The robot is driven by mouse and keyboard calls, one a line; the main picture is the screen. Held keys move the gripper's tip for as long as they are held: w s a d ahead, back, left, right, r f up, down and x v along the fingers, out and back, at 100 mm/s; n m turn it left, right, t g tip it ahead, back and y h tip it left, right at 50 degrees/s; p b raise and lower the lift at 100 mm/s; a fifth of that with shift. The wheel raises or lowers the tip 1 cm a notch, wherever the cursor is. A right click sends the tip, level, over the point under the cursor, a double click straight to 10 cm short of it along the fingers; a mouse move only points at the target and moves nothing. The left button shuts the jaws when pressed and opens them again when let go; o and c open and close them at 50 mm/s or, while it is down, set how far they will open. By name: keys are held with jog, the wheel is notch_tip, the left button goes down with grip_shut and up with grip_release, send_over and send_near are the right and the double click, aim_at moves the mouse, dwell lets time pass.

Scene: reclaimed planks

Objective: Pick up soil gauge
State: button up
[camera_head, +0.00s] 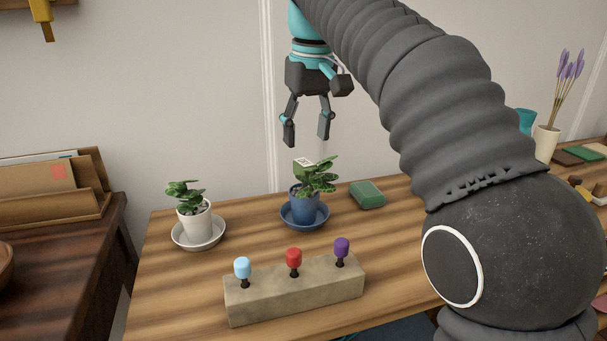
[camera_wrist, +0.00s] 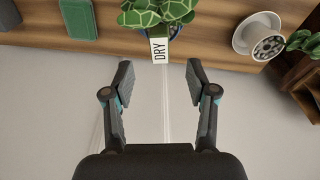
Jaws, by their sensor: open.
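The soil gauge (camera_head: 304,162) shows as a small pale-topped head among the leaves of the plant in the blue pot (camera_head: 308,212). In the wrist view its white face (camera_wrist: 159,50) reads "DRY"; its lower part is hidden by leaves and pot. My gripper (camera_head: 307,130) is open and empty, pointing down above the gauge with a gap between them. In the wrist view my gripper (camera_wrist: 160,76) has its fingers apart, and the gauge face lies just beyond the fingertips, roughly centred between them.
A white-potted plant (camera_head: 195,222) stands on a saucer to the left. A green block (camera_head: 367,195) lies to the right. A stone block (camera_head: 295,289) with three coloured knobs sits in front. The wall (camera_head: 200,100) is close behind the table.

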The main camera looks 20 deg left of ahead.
aim_at(305, 163)
jog(key=f, duration=0.2)
jog(key=f+b, duration=0.1)
jog(key=f, duration=0.2)
jog(key=f+b, duration=0.1)
jog(key=f, duration=0.2)
jog(key=shift+w+a, duration=0.3)
grip_shut()
